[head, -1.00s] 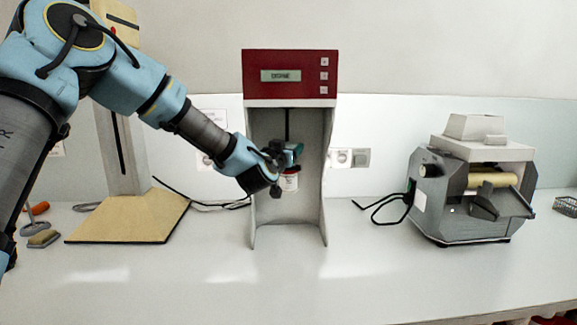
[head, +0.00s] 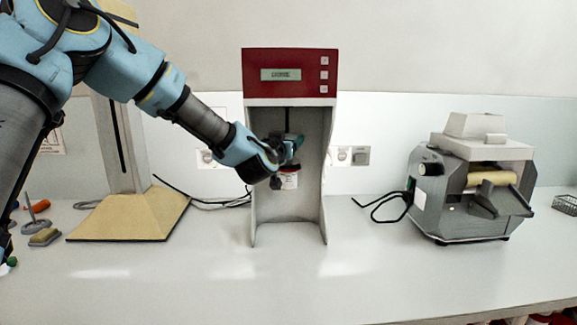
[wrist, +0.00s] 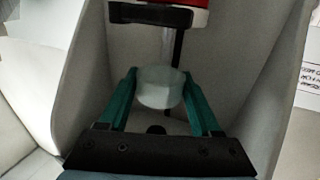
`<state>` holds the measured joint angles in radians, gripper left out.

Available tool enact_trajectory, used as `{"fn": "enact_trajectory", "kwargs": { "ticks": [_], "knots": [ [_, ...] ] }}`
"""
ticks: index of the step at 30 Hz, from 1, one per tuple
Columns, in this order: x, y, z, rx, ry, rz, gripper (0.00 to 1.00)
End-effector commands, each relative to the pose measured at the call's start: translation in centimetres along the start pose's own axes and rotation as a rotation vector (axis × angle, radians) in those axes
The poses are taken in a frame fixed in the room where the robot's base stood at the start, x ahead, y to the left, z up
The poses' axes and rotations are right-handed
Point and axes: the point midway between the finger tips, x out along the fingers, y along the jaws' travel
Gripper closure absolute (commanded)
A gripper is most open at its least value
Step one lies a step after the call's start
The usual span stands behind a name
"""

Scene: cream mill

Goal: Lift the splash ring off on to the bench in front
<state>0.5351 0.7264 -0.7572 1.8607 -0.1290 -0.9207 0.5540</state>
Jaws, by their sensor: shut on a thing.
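My gripper (head: 294,146) is inside the open bay of the red-topped machine (head: 290,76). In the wrist view, its two green fingers (wrist: 162,98) are shut on a pale, round, ring-like piece, which I take as the splash ring (wrist: 161,88). The ring sits between the fingers, in front of the thin upright rod. In the head view, the gripper mostly hides the ring. A small white pot with red marks (head: 288,181) shows just below the gripper. I cannot tell whether the ring touches it.
The bay's side walls (head: 327,190) stand close on both sides. The bench (head: 290,280) in front is clear. A beige-based stand (head: 130,215) is at left, a grey roller machine (head: 470,190) at right. A black cable (head: 380,208) lies between the machines.

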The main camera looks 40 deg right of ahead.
Motion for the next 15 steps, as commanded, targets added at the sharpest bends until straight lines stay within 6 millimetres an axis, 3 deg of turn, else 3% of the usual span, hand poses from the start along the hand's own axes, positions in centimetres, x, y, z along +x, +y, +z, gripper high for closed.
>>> {"fn": "enact_trajectory", "kwargs": {
  "ticks": [15],
  "knots": [
    [-2.9, 1.1, 0.1, 0.001, 0.001, 0.001, 0.97]
  ]
}}
